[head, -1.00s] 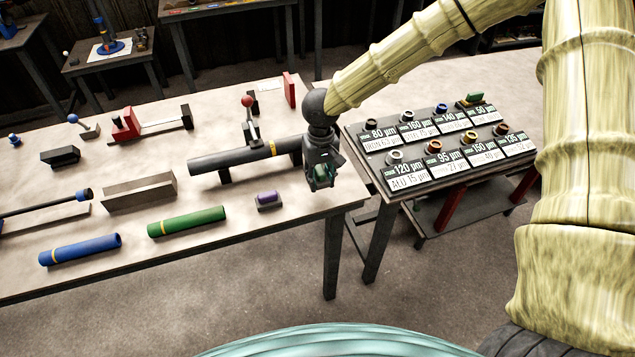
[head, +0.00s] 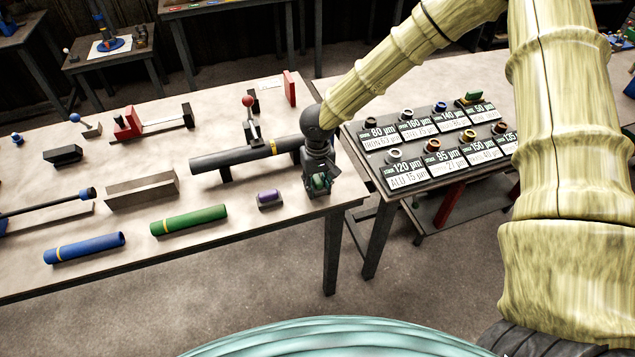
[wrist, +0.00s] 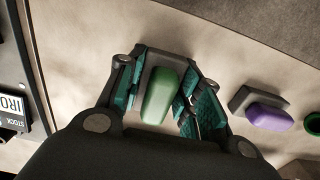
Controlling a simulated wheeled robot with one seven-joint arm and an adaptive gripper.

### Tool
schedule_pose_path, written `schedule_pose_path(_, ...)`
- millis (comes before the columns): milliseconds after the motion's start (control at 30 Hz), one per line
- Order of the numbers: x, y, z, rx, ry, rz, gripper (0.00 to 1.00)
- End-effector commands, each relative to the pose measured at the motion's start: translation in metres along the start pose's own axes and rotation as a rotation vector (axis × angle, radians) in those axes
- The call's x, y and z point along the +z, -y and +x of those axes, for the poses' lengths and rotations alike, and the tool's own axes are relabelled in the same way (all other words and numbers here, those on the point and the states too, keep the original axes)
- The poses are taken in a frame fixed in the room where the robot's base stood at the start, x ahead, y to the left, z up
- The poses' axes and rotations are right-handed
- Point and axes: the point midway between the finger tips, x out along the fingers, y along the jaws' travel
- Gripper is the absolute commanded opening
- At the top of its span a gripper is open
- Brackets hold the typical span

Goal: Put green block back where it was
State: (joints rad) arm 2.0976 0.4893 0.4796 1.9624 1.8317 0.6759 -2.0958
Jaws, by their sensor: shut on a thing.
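The green block (wrist: 160,97) sits between the teal-padded fingers of my gripper (wrist: 165,92) in the wrist view, with a dark grey base showing around and behind it. In the head view my gripper (head: 318,184) is low over the table's right front corner, pointing down and shut on the green block (head: 320,182), which is mostly hidden by the fingers. Whether the block or base touches the table cannot be told. A purple block (wrist: 268,116) on a similar grey base stands to the right in the wrist view; in the head view it (head: 270,195) is left of my gripper.
A long dark shaft (head: 240,154) on supports lies just behind left of my gripper. Green (head: 190,220) and blue (head: 85,248) cylinders lie further left. A labelled rack (head: 425,178) with several rings, and another green piece (head: 470,97) at its back, stands to the right.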

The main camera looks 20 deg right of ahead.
Motion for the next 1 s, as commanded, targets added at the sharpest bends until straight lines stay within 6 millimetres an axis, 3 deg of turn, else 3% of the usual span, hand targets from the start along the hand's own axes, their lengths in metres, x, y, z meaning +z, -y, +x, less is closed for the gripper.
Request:
schedule_pose_path(333,0.0006,0.0000,0.0070,-0.001,0.001,0.000,0.00)
schedule_pose_path(367,0.0009,-0.0001,0.0076,-0.001,0.002,0.000,0.40)
schedule_pose_path(467,0.0015,-0.0003,0.0084,0.000,0.003,0.000,0.56)
schedule_pose_path(1000,0.0011,-0.0004,0.0055,0.001,0.002,-0.001,0.56)
